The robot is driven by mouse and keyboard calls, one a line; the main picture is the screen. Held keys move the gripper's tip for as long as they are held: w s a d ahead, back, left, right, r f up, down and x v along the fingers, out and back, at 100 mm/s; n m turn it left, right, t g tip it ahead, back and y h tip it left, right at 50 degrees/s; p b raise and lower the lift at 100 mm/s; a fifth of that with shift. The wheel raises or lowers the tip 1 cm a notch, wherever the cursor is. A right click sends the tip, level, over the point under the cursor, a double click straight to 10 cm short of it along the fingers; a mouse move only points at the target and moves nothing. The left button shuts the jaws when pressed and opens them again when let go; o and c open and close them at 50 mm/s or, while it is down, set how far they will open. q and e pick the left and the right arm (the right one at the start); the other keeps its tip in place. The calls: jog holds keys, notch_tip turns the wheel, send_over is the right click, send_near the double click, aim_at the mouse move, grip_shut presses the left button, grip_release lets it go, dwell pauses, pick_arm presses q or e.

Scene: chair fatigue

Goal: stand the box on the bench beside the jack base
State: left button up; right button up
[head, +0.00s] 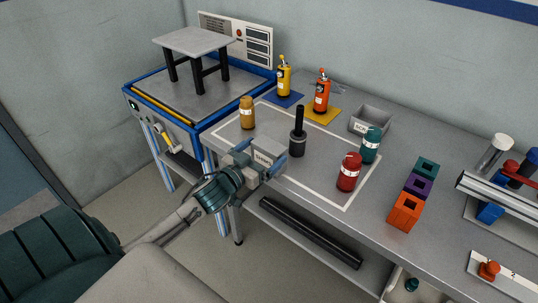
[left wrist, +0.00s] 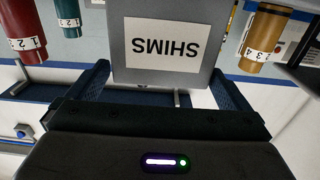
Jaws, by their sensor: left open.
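A grey box (head: 268,152) with a white label stands near the front edge of the bench (head: 330,228), inside the white outline. In the left wrist view the box (left wrist: 163,75) shows its label reading SHIMS, upside down. My left gripper (head: 254,158) is open, with one finger on each side of the box; in the left wrist view the fingers (left wrist: 163,90) flank it. A dark cylinder with an upright rod (head: 298,143), which looks like the jack base, stands just right of the box. My right gripper is not in view.
An amber canister (head: 247,113) stands behind left; red (head: 349,172) and teal (head: 370,146) canisters stand to the right. A grey open bin (head: 366,122) is behind. Coloured blocks (head: 405,212) stand farther right. A small table-like frame (head: 195,44) stands on the blue-edged machine.

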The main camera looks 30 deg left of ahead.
aim_at(275, 142)
pick_arm(q)
jog(key=w, duration=0.3)
jog(key=shift+w, duration=0.3)
jog(key=shift+w+d, duration=0.1)
jog(key=shift+w, duration=0.65)
jog(key=c, duration=0.9)
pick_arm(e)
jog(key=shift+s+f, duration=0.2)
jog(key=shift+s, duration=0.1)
